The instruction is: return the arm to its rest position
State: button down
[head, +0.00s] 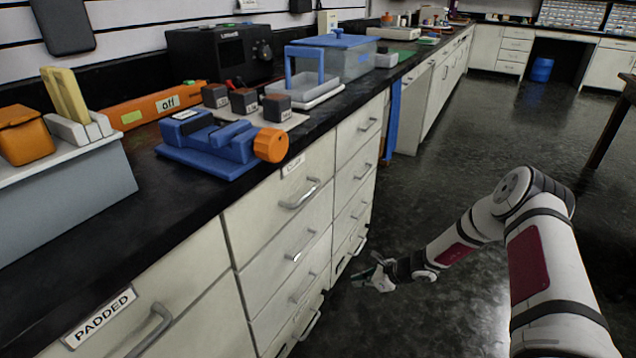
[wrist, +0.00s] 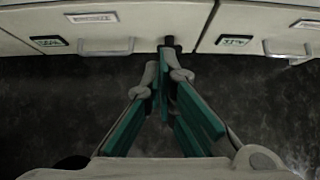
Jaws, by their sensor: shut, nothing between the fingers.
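My gripper (head: 372,273) hangs low in front of the cabinet drawers in the head view, well below the counter top. My arm reaches to it from the right side of the picture. In the wrist view my gripper (wrist: 166,82) shows its green-padded fingers coming together at the tips, with nothing between them. The tips appear close to the lower cabinet fronts; whether they touch cannot be told.
Drawers with metal handles (head: 300,195) line the cabinet beside my gripper. The black counter (head: 340,105) holds a blue vise (head: 205,145), small dark blocks and a clear bin (head: 345,60). Open dark floor (head: 450,130) lies to the right. A table leg (head: 608,130) stands at far right.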

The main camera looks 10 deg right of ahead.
notch_tip(320, 180, up, 11)
jog(key=a+n, duration=0.2)
jog(key=n, duration=0.2)
jog(key=s+a+r+n+g, duration=0.25)
jog(key=s+r+n, duration=0.35)
jog(key=r, duration=0.7)
jog(key=s+a+r+n+g, duration=0.2)
jog(key=s+a+r+n, duration=0.3)
jog(key=r, duration=0.8)
jog(key=s+d+r+n+h, duration=0.1)
jog(key=s+r+n, duration=0.15)
jog(key=s, duration=0.35)
jog(key=s+r+n+h, duration=0.1)
jog(key=s+r+n, duration=0.1)
jog(key=s+r, duration=0.35)
jog(key=s+d+r+n+h, duration=0.1)
jog(key=s+r+n+h, duration=0.1)
jog(key=s, duration=0.6)
jog(key=s+d+r+n+h, duration=0.1)
jog(key=s+d+n+h, duration=0.15)
jog(key=s, duration=0.65)
jog(key=s+d+r+n+h, duration=0.1)
jog(key=s+d, duration=0.3)
jog(key=s, duration=0.5)
notch_tip(320, 180, up, 30)
jog(key=t+p, duration=0.3)
jog(key=p, duration=2.6)
jog(key=shift+w+d+f, duration=0.15)
jog(key=shift+w+d, duration=0.05)
jog(key=shift+t, duration=0.25)
